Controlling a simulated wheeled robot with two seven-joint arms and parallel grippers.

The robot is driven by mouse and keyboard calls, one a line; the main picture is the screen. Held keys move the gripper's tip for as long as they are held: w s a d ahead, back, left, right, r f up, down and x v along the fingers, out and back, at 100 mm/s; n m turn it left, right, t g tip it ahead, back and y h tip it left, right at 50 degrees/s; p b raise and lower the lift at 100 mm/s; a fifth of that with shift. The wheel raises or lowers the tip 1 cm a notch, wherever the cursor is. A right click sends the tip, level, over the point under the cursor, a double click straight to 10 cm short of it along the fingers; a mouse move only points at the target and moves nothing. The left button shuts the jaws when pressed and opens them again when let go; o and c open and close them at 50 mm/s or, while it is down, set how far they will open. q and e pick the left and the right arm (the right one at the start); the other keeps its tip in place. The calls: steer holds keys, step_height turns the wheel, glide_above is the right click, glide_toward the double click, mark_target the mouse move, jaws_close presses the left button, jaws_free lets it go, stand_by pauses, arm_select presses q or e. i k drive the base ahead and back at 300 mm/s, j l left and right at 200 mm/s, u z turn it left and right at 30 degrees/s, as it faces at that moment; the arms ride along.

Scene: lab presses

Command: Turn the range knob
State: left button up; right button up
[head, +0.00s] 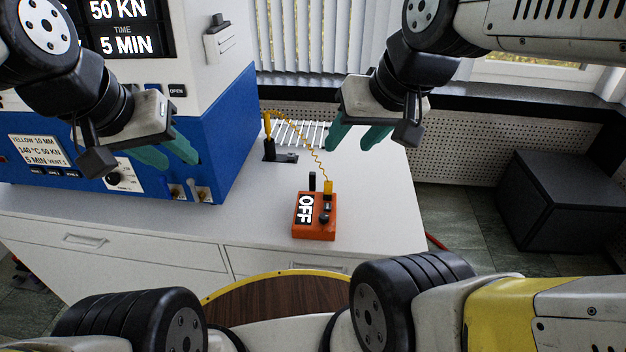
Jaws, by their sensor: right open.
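An orange meter box (315,232) stands on the white bench top, with a display reading OFF. A small dark knob (324,217) sits on its face, right of the display; which way it points is too small to tell. My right gripper (350,147) is open and empty, above and behind the meter, apart from it. My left gripper (180,161) has its teal fingers apart and empty, in front of the blue press panel, left of the meter. Whether it touches the panel I cannot tell.
The blue and white press (225,130) fills the left, with a black dial (113,179) on its panel. A yellow coiled lead (312,150) runs from the meter to a yellow probe (267,124) in a black stand. The bench top (375,220) around the meter is mostly clear.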

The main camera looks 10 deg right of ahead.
mark_target(323, 218)
steer(key=k+j+u, duration=0.15)
steer(key=j+u, duration=0.35)
steer(key=j, duration=0.2)
steer(key=j+u, duration=0.45)
steer(key=j, duration=0.2)
steer(key=l+z, duration=0.15)
steer(key=z, duration=1.25)
steer(key=i+z, duration=0.15)
steer(key=i, duration=0.15)
